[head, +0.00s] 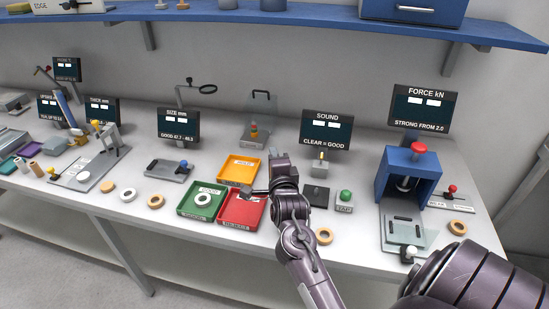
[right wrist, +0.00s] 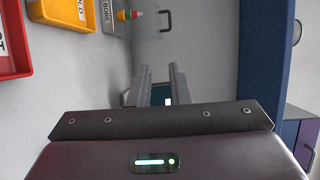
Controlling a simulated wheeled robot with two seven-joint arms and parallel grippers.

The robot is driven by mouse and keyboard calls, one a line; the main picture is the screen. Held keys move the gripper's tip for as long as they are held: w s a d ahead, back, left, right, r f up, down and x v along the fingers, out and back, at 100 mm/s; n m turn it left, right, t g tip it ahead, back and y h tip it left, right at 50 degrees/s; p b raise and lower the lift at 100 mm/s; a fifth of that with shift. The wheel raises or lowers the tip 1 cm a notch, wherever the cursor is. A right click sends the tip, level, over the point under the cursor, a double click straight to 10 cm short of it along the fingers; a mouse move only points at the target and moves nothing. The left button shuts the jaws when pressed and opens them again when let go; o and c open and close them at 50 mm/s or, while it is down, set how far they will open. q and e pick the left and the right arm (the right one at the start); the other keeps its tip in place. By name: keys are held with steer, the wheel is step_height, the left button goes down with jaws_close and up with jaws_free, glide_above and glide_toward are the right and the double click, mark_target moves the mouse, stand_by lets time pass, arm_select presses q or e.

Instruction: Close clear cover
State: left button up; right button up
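The clear cover (head: 263,108) is a see-through panel with a dark handle at its top edge. It stands raised at the back of the table, behind a small grey fixture (head: 255,134) holding an orange and green piece. In the right wrist view, a clear panel (right wrist: 150,28) shows at the top beside a "BORE" label. My right gripper (head: 278,156) is in front of the cover and to its right, apart from it. In the right wrist view its two fingers (right wrist: 159,70) stand apart with nothing between them. My left gripper is not in view.
Orange (head: 240,182), green (head: 180,207) and red (head: 238,224) trays lie left of and below my right gripper. The sound display (head: 327,129) stands close on the right. A blue press (head: 380,180) is farther right. A blue shelf (head: 330,20) runs above.

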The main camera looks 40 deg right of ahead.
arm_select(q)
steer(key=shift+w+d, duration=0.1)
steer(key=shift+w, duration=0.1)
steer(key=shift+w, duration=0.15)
